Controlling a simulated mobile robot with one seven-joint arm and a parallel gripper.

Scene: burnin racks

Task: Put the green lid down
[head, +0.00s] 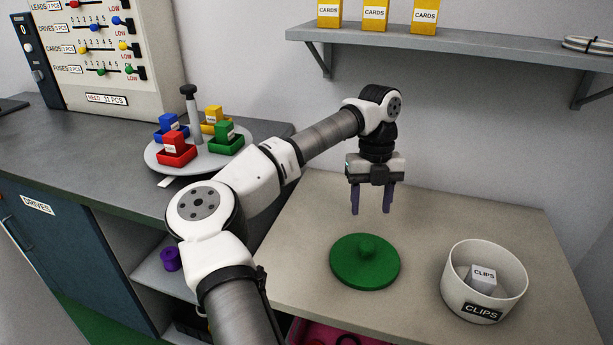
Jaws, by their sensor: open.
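The green lid (365,268) is a round disc with a small knob on top. It lies flat, knob up, on the beige table (310,215). My gripper (371,212) points down above the lid, its two dark fingers apart with nothing between them. The fingertips look clear of the knob.
A white bin (456,297) labelled CLIPS stands right of the lid, uncovered, with a white box (482,280) inside. A turntable (228,161) with small coloured bins stands on the grey counter at left. A wall shelf (450,47) with yellow CARDS boxes hangs behind.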

